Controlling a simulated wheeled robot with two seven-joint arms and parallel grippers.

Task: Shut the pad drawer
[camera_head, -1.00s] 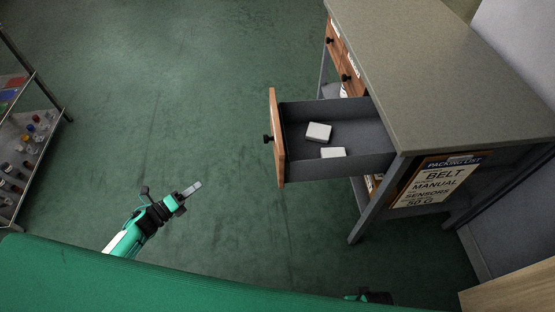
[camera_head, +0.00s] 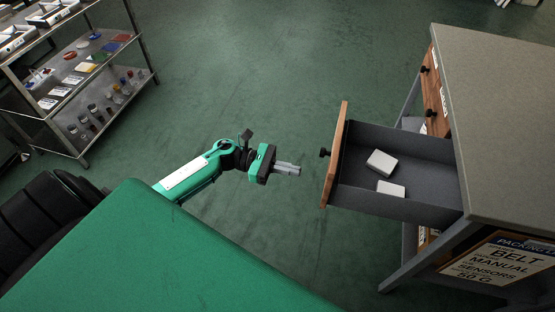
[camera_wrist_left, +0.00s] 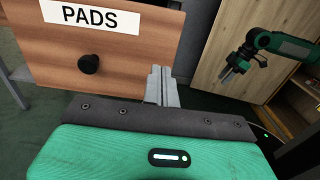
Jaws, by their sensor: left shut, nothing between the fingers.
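The pad drawer (camera_head: 420,170) stands pulled out of the grey bench, with two white pads (camera_head: 381,162) inside. Its wooden front carries a black knob (camera_head: 324,153), and the label PADS (camera_wrist_left: 90,15) shows in the left wrist view. My left gripper (camera_head: 297,170) is shut and empty, a short way left of the drawer front in the head view and pointing towards it. In the left wrist view its fingers (camera_wrist_left: 160,85) overlap the front's lower right edge; I cannot tell whether they touch. My right gripper (camera_wrist_left: 231,75) shows small in that view; its jaws are unclear.
The grey bench top (camera_head: 505,120) overhangs the drawer at right. A packing list sign (camera_head: 500,258) hangs on the bench side. A metal shelf rack (camera_head: 110,120) with small goods stands at the left. The green floor between rack and drawer is clear.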

